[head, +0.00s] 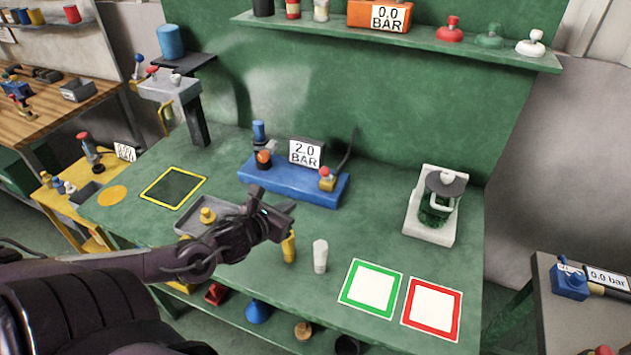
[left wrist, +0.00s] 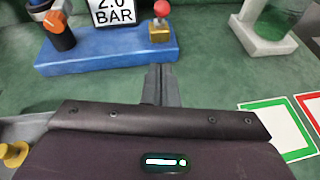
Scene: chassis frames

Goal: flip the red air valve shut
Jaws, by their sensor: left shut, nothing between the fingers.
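The red-knobbed valve (head: 326,178) has a brass body and stands on the right end of a blue base (head: 285,182). In the left wrist view the red valve (left wrist: 161,22) is just beyond my fingers, its red ball on top of the brass block. A 2.0 BAR display (head: 306,152) stands behind the blue base, with an orange-knobbed unit (head: 264,157) at its left. My left gripper (head: 289,220) is shut and empty, in front of the blue base and apart from the valve. The shut fingers also show in the left wrist view (left wrist: 161,84). My right gripper is not seen.
A yellow cylinder (head: 289,247) and a white one (head: 320,256) stand close to my left gripper. Green (head: 345,297) and red (head: 407,318) framed squares lie at the front right. A grey-white fixture (head: 418,222) stands at right. A shelf (head: 400,42) overhangs the back.

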